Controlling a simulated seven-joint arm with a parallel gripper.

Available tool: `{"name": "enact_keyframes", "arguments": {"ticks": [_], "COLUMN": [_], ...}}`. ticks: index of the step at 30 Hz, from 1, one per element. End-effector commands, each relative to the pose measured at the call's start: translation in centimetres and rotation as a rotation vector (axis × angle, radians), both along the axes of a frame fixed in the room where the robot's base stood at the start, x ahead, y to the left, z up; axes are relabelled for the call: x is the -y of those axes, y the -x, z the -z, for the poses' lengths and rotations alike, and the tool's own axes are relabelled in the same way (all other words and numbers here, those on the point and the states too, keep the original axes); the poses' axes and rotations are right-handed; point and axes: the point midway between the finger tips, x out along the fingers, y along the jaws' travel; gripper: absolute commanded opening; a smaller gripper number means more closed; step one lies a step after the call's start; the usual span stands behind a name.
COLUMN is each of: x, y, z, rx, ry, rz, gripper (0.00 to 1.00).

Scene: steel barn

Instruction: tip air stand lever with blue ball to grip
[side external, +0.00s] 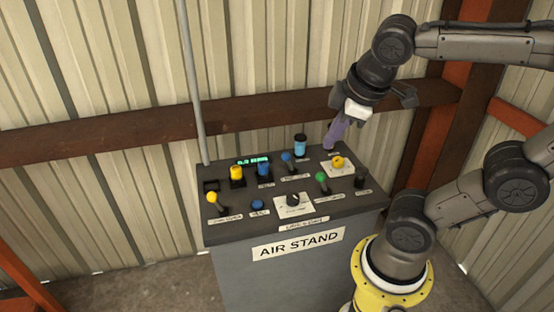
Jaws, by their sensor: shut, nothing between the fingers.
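The air stand (233,234) is a grey box with a dark sloped top and a white "AIR STAND" label on its front. A lever with a blue ball (287,157) stands near the middle of the top, towards the back, with a small label in front of it. My gripper (330,146) has purple fingers, is shut and empty, and points down over the back right of the panel. It is to the right of the blue ball and apart from it. I cannot tell whether the fingertips touch the panel.
Close to the blue-ball lever are a blue-topped cylinder (300,142), a blue control (263,167) and a green-ball lever (320,177). A yellow knob (338,161) sits near my fingertips. A yellow-ball lever (212,197) is at left. A grey pole (192,80) rises behind the stand.

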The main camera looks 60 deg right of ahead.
Motion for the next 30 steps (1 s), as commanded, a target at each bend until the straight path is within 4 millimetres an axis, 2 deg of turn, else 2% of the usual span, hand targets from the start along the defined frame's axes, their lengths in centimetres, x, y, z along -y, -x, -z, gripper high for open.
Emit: {"name": "enact_keyframes", "arguments": {"ticks": [7, 14, 20, 24, 27, 30], "x": [3.0, 5.1, 5.9, 6.0, 5.6, 5.2], "y": [-5.6, -12.5, -18.3, -21.8, -23.6, -24.5], "z": [-1.0, 0.5, 4.1, 8.0, 11.2, 14.3], "rx": [-0.23, -0.488, -0.704, -0.844, -0.922, -0.982], "ry": [0.241, 0.444, 0.578, 0.65, 0.684, 0.698], "rz": [-0.197, -0.387, -0.532, -0.619, -0.664, -0.699], "gripper": [0.0, 0.0, 0.0, 0.0, 0.0, 0.0]}}
